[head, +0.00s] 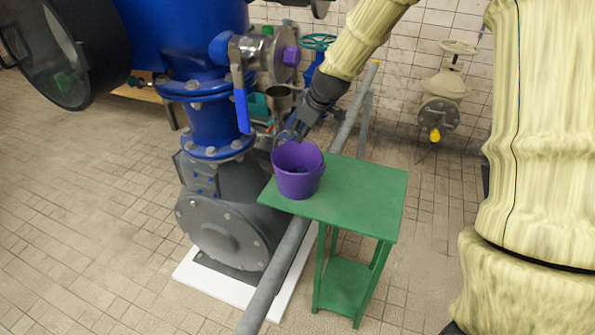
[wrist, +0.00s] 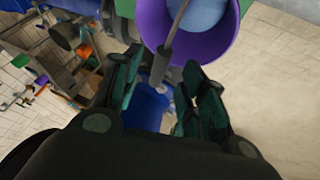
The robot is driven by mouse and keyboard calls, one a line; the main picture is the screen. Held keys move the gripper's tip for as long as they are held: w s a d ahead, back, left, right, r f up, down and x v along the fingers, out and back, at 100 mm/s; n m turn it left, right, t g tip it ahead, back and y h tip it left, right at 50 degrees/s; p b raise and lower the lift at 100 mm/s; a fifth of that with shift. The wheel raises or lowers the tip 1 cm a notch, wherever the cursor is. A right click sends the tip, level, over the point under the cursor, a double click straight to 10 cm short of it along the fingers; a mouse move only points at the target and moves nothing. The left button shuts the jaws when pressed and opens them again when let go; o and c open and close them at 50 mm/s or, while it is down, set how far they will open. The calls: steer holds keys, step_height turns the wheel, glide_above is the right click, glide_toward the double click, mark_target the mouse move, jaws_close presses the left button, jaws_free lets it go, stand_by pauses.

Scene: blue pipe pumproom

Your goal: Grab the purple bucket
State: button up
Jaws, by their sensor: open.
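The purple bucket (head: 297,178) stands upright on the left part of the green table (head: 365,188). My gripper (head: 292,132) is just above and behind the bucket's rim in the head view. In the wrist view my gripper (wrist: 163,78) has its fingers apart. A thin grey rod with a thicker end lies between them in that picture; I cannot tell if it is the bucket's handle.
A big blue pipe and valve body (head: 207,120) stands left of the table, with a blue lever (head: 242,105) close to my arm. A grey slanted rail (head: 284,262) passes by the table. A metal pot (head: 279,98) is behind. Tiled floor at left is clear.

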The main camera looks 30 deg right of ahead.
mark_target(298, 132)
steer(key=shift+p+x, duration=0.5)
steer(key=shift+x, duration=1.35)
jaws_close()
steer(key=shift+r, duration=0.1)
